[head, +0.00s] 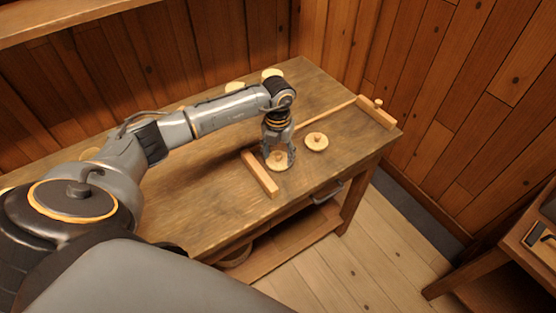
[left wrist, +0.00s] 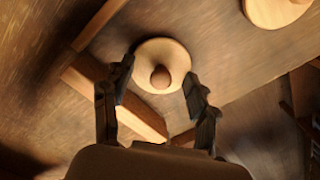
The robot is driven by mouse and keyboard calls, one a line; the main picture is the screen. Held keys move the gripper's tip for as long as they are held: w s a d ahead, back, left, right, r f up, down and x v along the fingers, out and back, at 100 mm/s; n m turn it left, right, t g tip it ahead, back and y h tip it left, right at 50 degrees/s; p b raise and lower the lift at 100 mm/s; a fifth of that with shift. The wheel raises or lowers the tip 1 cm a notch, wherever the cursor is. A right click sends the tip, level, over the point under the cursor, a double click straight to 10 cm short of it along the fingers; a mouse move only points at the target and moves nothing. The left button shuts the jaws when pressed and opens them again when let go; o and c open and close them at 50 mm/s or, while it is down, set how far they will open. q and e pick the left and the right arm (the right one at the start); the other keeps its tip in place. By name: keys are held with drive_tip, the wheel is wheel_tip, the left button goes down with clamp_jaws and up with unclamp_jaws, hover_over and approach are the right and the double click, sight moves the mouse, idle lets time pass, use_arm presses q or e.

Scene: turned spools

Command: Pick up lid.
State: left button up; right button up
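A round pale wooden lid with a small knob (head: 278,161) lies on the workbench, under my left gripper. It also shows in the left wrist view (left wrist: 175,54), with its knob facing the camera. My left gripper (head: 279,165) points down over it with its fingers spread. In the left wrist view the two fingertips (left wrist: 158,80) are at either side of the lid's near edge; I cannot tell whether they touch it. A second similar knobbed disc (head: 316,141) lies just to the right, partly seen in the left wrist view (left wrist: 275,10). My right gripper is not in view.
A wooden bar (head: 260,173) lies just left of the lid; it shows in the left wrist view too (left wrist: 140,115). A thin rod (head: 325,115) runs to an end block (head: 375,113) at the right. Pale round pieces (head: 271,74) stand at the bench's back. The bench (head: 210,200) is clear at front left.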

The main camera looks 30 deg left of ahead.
use_arm(q)
drive_tip(key=shift+s+f, duration=0.15)
drive_tip(key=shift+s, duration=0.05)
clamp_jaws()
drive_tip(key=shift+f, duration=0.1)
